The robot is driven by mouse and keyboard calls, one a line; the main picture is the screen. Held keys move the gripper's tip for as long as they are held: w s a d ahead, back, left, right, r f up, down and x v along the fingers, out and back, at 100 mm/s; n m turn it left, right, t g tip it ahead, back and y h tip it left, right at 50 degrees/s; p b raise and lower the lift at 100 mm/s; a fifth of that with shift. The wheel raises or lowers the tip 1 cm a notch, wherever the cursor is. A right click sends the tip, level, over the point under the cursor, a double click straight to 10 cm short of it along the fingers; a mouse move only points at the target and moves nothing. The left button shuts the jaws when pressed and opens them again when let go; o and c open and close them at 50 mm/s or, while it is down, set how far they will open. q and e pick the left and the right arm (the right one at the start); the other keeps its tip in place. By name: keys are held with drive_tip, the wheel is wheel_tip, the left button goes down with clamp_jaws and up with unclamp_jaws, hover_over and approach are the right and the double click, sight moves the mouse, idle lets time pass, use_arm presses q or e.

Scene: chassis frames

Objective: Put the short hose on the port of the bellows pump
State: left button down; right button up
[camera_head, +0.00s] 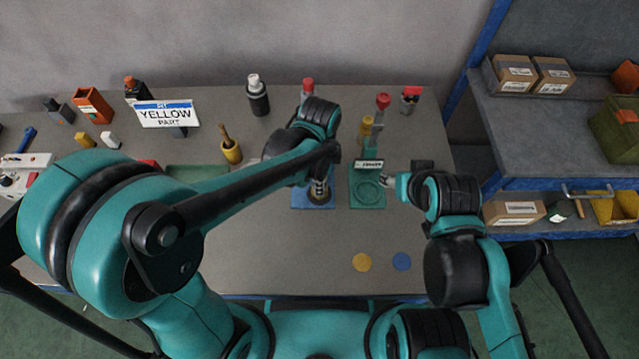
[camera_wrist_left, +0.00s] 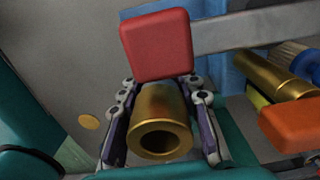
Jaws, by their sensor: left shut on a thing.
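My left gripper (camera_head: 319,188) is over the blue base (camera_head: 299,201) in the head view. In the left wrist view the fingers of my left gripper (camera_wrist_left: 161,128) are shut on a hollow brass cylinder (camera_wrist_left: 160,104), its open end facing the camera. A red block (camera_wrist_left: 156,44) on a grey bar (camera_wrist_left: 240,32) shows just above the cylinder; I cannot tell if they touch. My right gripper (camera_head: 389,182) is beside the green plate (camera_head: 367,203) with a round recess; its fingers are too small to read. I cannot make out a hose or a bellows pump for certain.
A brass tube (camera_wrist_left: 272,76) and an orange block (camera_wrist_left: 291,125) are at the right of the wrist view. A "YELLOW PART" sign (camera_head: 167,114), a black bottle (camera_head: 257,97) and a yellow cup (camera_head: 230,151) stand behind.

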use_arm(q)
drive_tip(key=shift+f, duration=0.4)
drive_tip(key=shift+f, duration=0.2)
drive_tip(key=c, duration=1.1)
unclamp_jaws()
drive_tip(key=shift+r, duration=0.15)
